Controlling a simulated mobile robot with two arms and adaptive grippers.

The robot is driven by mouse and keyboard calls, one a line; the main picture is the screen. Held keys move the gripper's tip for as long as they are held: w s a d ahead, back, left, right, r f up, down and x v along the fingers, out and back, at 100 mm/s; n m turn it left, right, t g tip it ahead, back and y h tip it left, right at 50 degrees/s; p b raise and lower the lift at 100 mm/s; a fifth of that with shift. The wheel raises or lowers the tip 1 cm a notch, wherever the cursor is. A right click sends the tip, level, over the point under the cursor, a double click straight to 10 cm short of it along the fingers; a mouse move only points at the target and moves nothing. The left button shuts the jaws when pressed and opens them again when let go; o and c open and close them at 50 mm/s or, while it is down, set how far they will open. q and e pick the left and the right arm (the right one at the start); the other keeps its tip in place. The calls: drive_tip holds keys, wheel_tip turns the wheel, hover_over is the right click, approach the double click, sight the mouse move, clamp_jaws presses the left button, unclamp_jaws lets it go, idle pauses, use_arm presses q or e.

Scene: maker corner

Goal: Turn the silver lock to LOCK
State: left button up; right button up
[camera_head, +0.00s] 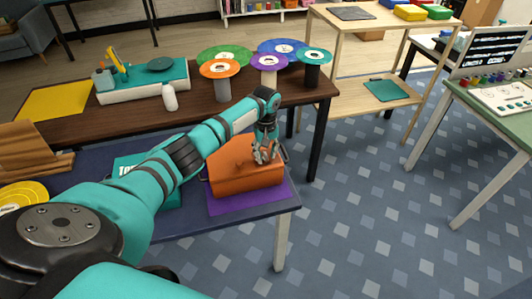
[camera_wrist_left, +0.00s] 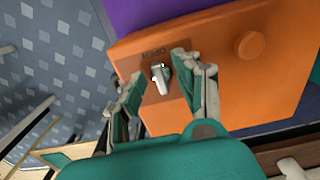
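An orange box (camera_head: 246,176) sits on a purple mat (camera_head: 224,206) near the right end of the low dark blue table. My left gripper (camera_head: 266,156) is at the box's upper right side. In the left wrist view, the small silver lock (camera_wrist_left: 160,76) sits on a brown plate on the orange face. The fingers of my left gripper (camera_wrist_left: 159,68) are apart, one on each side of the lock, with gaps to it. The lock is hidden in the head view. My right gripper is not in view.
An orange round knob (camera_wrist_left: 249,44) stands on the same face, right of the lock. Behind the box is a brown table (camera_head: 130,121) with several colored spools and a white bottle (camera_head: 170,97). Open floor (camera_head: 360,210) lies right of the low table.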

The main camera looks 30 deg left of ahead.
use_arm(q)
drive_tip(key=shift+c, duration=0.4)
clamp_jaws()
drive_tip(key=shift+r+m, duration=0.1)
drive_tip(key=shift+m, duration=0.3)
drive_tip(key=m+p, duration=0.2)
drive_tip(key=shift+m, duration=0.4)
drive_tip(key=m+p, duration=0.1)
drive_tip(key=m, duration=0.2)
drive_tip(key=shift+m, duration=0.3)
drive_tip(key=m, duration=0.5)
drive_tip(key=shift+a+m, duration=0.2)
drive_tip(key=shift+m, duration=0.1)
drive_tip(key=m, duration=0.5)
